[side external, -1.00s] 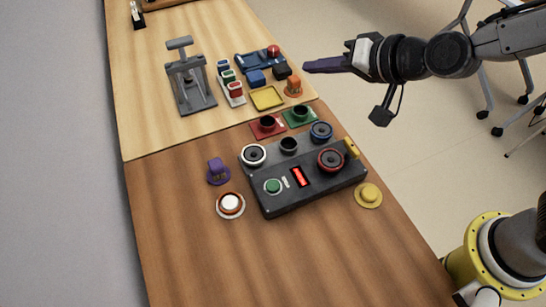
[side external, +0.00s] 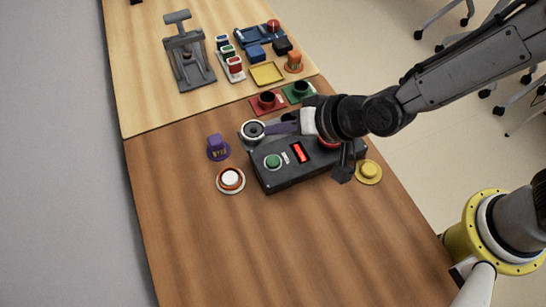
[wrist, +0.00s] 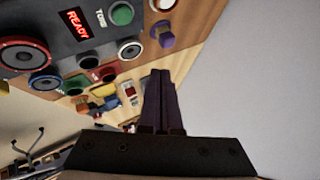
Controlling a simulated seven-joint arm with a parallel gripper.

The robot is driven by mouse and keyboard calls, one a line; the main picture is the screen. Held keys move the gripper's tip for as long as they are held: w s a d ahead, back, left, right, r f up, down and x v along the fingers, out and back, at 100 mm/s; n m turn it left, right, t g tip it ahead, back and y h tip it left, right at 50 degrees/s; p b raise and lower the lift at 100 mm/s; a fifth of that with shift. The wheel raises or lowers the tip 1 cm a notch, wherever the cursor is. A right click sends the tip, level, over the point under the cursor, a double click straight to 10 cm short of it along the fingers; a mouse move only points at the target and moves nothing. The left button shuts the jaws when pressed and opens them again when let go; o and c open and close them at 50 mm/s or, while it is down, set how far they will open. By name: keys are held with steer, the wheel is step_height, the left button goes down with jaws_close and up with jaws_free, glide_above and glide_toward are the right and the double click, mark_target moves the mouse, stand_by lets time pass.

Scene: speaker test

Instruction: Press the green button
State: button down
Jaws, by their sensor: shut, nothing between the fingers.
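The green button (side external: 272,162) sits at the near-left corner of the dark grey speaker box (side external: 300,174) on the brown table. In the wrist view the green button (wrist: 121,13) is at the top, beside a label reading "TONE". My gripper (side external: 268,129) is over the far-left part of the box in the side view, close to the white-ringed speaker (side external: 252,131), and apart from the green button. Its purple fingers (wrist: 159,82) are shut and empty in the wrist view. My arm hides the box's far-right part.
A red display (side external: 299,152) reads "READY" in the wrist view. A purple knob (side external: 217,146), a white button (side external: 230,179) and a yellow button (side external: 368,171) stand around the box. Red and green cup holders are behind it. The table's front is clear.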

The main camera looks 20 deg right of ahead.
mark_target(277, 164)
steer(key=shift+f, duration=4.4)
steer(key=shift+f, duration=0.1)
steer(key=shift+f, duration=0.3)
steer(key=shift+f, duration=0.55)
steer(key=shift+r, duration=1)
steer(key=shift+r, duration=2.5)
